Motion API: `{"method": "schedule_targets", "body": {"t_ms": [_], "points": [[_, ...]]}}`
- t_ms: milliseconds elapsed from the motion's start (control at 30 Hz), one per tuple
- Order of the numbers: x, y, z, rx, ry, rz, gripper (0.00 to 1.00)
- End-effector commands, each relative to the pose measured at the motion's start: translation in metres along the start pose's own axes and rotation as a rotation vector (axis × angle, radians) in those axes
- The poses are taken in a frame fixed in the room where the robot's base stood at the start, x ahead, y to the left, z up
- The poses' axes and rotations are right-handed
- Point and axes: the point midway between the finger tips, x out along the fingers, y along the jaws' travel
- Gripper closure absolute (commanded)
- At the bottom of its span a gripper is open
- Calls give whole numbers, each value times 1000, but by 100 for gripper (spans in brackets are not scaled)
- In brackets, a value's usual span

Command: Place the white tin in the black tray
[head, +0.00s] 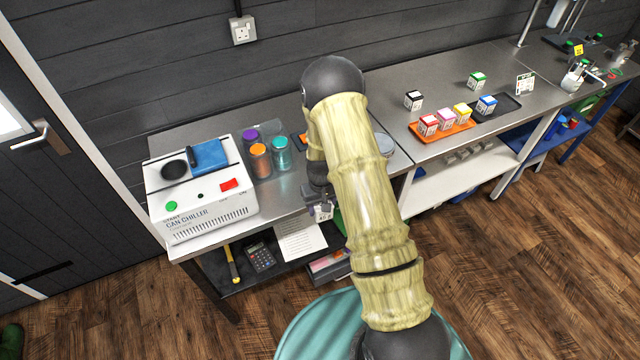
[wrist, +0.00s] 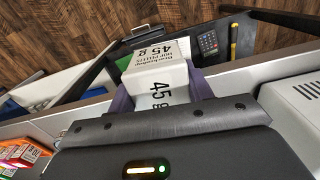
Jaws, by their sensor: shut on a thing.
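My gripper (head: 316,198) is shut on a white tin (wrist: 158,78), a small white box marked "45 g" and "hop pellets". In the wrist view its purple fingers press on both sides of it. In the head view the tin (head: 323,212) shows only partly below the gripper, over the front edge of the left bench, with my arm crossing the view beside it. The black tray (head: 510,103) lies on the right bench, well to the right of my gripper. A blue-topped box (head: 486,105) stands in its left part; its right part looks bare.
An orange tray (head: 418,131) with red-, pink- and yellow-topped boxes adjoins the black tray. Black-topped (head: 413,100) and green-topped (head: 477,80) boxes stand behind. A can chiller (head: 203,200) and several lidded jars (head: 260,162) occupy the left bench.

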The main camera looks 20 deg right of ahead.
Motion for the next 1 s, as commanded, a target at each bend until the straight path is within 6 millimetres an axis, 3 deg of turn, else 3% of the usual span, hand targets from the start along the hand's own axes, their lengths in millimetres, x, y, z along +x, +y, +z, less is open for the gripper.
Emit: {"method": "schedule_targets", "body": {"t_ms": [33, 300, 400, 500, 633, 1000], "points": [[23, 0, 6, 8, -6, -1, 79], [135, -6, 39, 66, -8, -4, 79], [173, -9, 54, 91, -6, -6, 79], [198, -12, 65, 108, -4, -7, 79], [211, -14, 72, 121, 1, -8, 79], [210, -14, 72, 121, 1, -8, 79]]}}
